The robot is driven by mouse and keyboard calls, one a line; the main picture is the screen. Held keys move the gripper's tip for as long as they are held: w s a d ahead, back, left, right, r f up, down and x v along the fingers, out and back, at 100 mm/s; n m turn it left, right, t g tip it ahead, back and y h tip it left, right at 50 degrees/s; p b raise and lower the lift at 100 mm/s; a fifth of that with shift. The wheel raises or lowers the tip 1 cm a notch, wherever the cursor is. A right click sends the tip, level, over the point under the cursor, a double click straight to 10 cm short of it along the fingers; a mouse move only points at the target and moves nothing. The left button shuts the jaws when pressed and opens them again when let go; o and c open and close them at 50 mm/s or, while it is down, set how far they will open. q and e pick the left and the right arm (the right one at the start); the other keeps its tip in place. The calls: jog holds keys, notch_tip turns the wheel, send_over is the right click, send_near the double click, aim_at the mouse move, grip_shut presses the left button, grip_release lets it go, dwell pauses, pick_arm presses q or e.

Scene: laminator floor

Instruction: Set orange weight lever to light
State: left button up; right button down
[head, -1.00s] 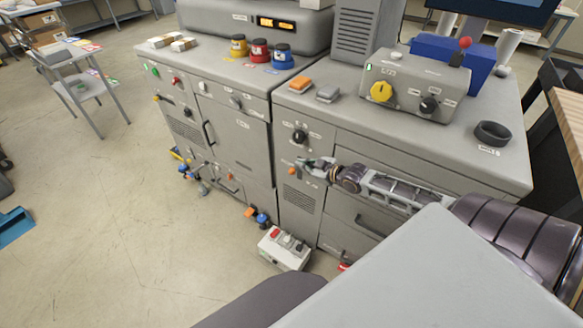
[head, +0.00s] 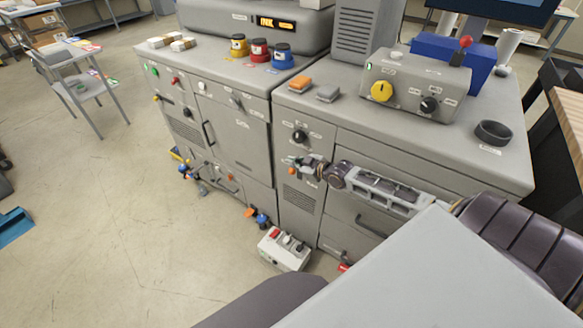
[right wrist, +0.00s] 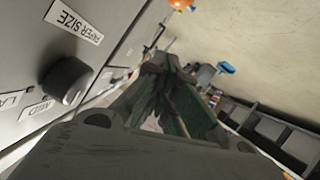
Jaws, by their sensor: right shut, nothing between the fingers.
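A small orange knob (head: 291,171), which looks like the weight lever's end, is on the front of the right grey cabinet, below a black rotary knob. My right gripper (head: 299,163) reaches in from the right, low along this front. Its fingertips are beside the orange knob; I cannot tell whether they touch it. In the right wrist view my gripper (right wrist: 167,80) is shut and empty. An orange end (right wrist: 181,4) shows at the top edge there, beyond the fingers. The lever's setting and its marks are too small or hidden to read. My left gripper is out of view.
The black paper size knob (right wrist: 66,80) sticks out close to my right gripper. A drawer handle (head: 370,226) is below my forearm. A white pedal box (head: 285,251) lies on the floor before the cabinet.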

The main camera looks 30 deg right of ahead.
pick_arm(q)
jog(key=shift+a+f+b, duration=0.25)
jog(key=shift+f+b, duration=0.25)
pick_arm(e)
jog(key=w+f, duration=0.3)
jog(key=f, duration=0.2)
jog(key=shift+d, duration=0.35)
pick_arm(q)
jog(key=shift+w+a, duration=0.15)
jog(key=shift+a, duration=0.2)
pick_arm(e)
jog(key=shift+f, duration=0.1)
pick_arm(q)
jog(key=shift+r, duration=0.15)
